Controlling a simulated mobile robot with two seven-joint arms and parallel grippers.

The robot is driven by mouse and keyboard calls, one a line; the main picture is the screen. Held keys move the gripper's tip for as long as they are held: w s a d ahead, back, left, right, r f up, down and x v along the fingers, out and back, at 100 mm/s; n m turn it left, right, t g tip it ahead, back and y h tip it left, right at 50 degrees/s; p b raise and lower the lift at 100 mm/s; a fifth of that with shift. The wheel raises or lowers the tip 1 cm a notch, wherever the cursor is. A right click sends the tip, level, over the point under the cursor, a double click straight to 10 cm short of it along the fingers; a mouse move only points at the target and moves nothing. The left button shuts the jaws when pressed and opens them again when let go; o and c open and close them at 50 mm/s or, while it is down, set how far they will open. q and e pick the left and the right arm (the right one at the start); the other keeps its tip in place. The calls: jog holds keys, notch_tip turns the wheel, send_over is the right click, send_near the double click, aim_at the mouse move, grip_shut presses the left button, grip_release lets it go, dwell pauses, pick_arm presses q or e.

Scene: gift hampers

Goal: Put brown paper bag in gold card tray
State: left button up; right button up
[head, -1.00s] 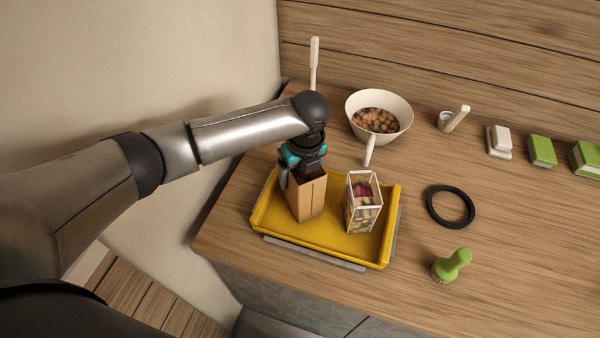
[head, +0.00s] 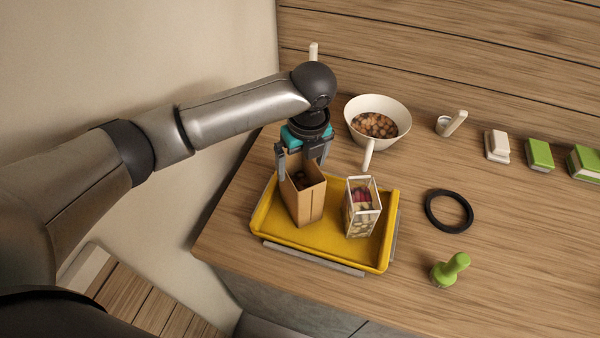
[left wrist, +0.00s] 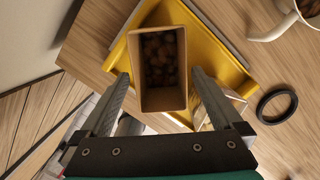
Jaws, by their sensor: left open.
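The brown paper bag (head: 309,203) stands upright in the left part of the gold card tray (head: 330,253). It is open at the top, with dark round pieces inside. In the left wrist view the bag (left wrist: 160,101) shows between and beyond the fingers, with the tray's yellow rim (left wrist: 215,62) around it. My left gripper (head: 304,170) is open just above the bag, with a finger to either side of its top. My right gripper is not in view.
A clear box with colourful contents (head: 361,210) stands in the tray, right of the bag. Behind are a white bowl of brown balls (head: 404,112) and its scoop handle (head: 368,153). A black ring (head: 429,213) and green stamp (head: 449,270) lie right. Bare table lies between.

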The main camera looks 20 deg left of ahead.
pick_arm(q)
jog(key=r, duration=0.5)
jog(key=shift+s+d, duration=0.25)
